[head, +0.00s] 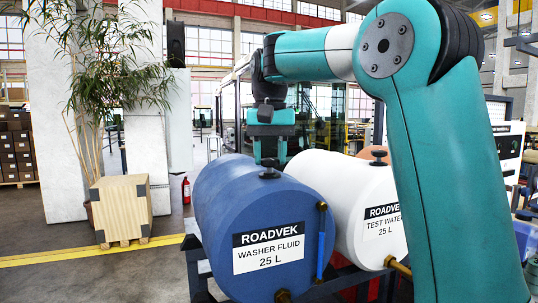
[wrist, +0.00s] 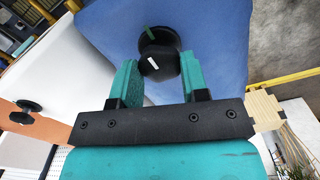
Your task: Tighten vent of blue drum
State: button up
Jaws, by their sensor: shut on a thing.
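The blue drum (head: 225,205) lies on its side with a label reading "ROADVEK WASHER FLUID 25 L". Its black vent (head: 269,174) stands on top of the drum. My gripper (head: 269,160) points down over the drum from above. In the wrist view the vent (wrist: 158,42) shows as a round black knob with a white mark on it and a green mark beside it. My teal fingers (wrist: 158,65) are on either side of the knob, shut on it. The blue drum (wrist: 222,40) fills the background there.
A white drum (head: 325,195) labelled "TEST WATER 25 L" lies close on the right, with its own black vent (head: 378,155). An orange drum (head: 375,154) is partly hidden behind it. A wooden crate (head: 122,209) stands on the floor at left.

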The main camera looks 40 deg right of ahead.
aim_at(270, 158)
jog(key=shift+m, duration=0.3)
jog(key=o, duration=0.9)
notch_tip(270, 158, up, 18)
jog(key=p, duration=1.7)
jog(key=shift+f, duration=0.25)
